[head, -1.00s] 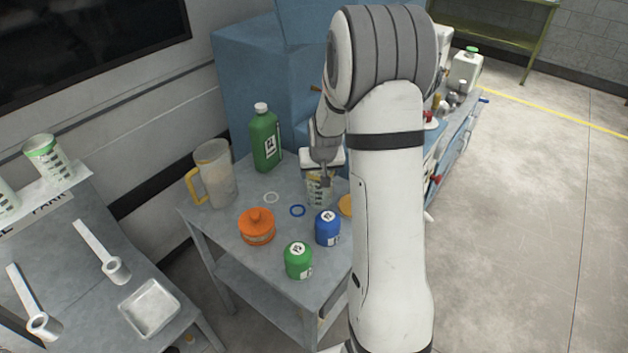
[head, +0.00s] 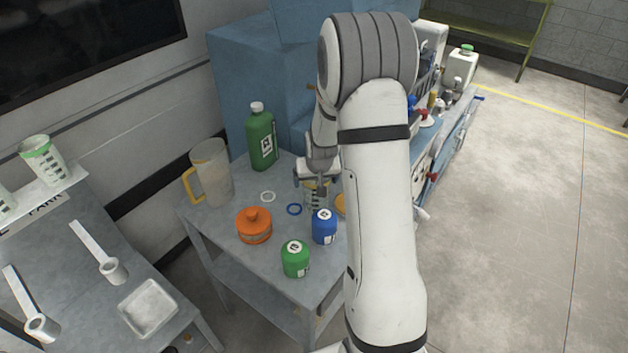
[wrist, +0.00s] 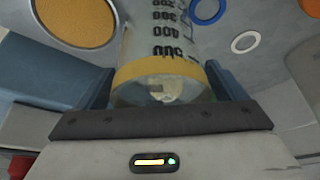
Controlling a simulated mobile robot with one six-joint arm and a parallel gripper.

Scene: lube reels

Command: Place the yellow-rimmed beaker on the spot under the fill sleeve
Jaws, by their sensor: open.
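The yellow-rimmed beaker (wrist: 161,62) is clear with black graduation marks. In the wrist view its yellow rim faces my gripper (wrist: 160,92), whose two fingers stand open on either side of it. In the head view the beaker (head: 312,200) stands on the grey table, largely hidden behind my gripper (head: 318,186). The fill sleeve and the spot under it cannot be made out in these frames.
On the table (head: 222,225) stand a yellow-handled jug (head: 212,172), a green bottle (head: 262,138), an orange pot (head: 254,226), a blue can (head: 324,227) and a green can (head: 295,259). A blue ring (head: 294,209) and white ring (head: 267,196) lie near the beaker.

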